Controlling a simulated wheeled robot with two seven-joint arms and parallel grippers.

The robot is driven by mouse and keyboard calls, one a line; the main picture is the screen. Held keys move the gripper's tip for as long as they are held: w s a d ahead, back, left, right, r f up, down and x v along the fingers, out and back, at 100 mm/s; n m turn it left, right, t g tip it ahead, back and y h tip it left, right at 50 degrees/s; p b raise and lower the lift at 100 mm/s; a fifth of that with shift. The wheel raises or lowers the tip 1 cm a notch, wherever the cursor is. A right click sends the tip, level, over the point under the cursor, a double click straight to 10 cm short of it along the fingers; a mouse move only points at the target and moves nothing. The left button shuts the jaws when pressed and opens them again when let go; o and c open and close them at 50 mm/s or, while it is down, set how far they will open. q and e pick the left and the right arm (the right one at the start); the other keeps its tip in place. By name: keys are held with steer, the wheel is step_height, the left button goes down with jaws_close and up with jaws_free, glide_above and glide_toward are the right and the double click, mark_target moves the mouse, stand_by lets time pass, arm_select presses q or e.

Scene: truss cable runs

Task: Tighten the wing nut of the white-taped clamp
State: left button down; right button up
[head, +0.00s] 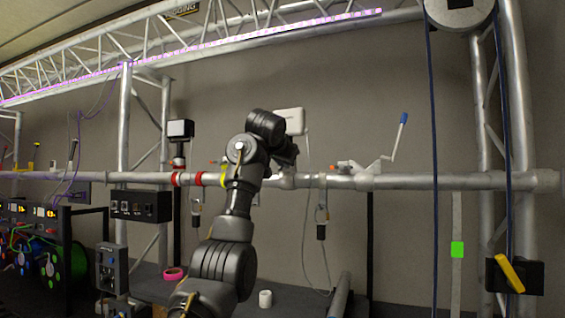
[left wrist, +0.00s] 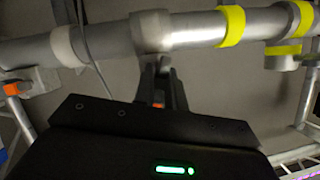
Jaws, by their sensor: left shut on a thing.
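My left gripper (head: 288,152) reaches up to the pipe (head: 400,182) from the front in the head view. In the left wrist view its fingers (left wrist: 160,88) are closed together below a grey collar (left wrist: 150,32) on the pipe. A small orange part (left wrist: 157,104), looking like a wing nut, shows between the fingers, mostly hidden by them. A white tape band (left wrist: 65,45) is on the pipe left of the collar there, with another orange-tipped clamp (left wrist: 25,83) beyond it. Yellow tape (left wrist: 230,25) is to the right. My right gripper is not in view.
A thin cable (left wrist: 90,60) crosses the pipe near the white band. A white box lamp (head: 288,121) stands behind my gripper. A clamp with a blue-tipped lever (head: 403,119) is to the right. Red bands (head: 198,179) mark the pipe to the left.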

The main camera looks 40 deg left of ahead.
arm_select(q)
steer(key=m+y, duration=0.1)
steer(key=m, duration=0.1)
steer(key=shift+f+m+y, duration=0.2)
steer(key=shift+m+y, duration=0.1)
steer(key=shift+y, duration=0.1)
steer(key=m+y, duration=0.1)
steer(key=m, duration=0.1)
steer(key=shift+m+y, duration=0.3)
steer(key=m+t+y, duration=0.1)
steer(key=m+y, duration=0.1)
steer(key=m, duration=0.3)
steer(key=shift+m, duration=0.3)
steer(key=c, duration=1.4)
jaws_free()
steer(key=shift+r, duration=0.1)
steer(key=shift+c, duration=0.2)
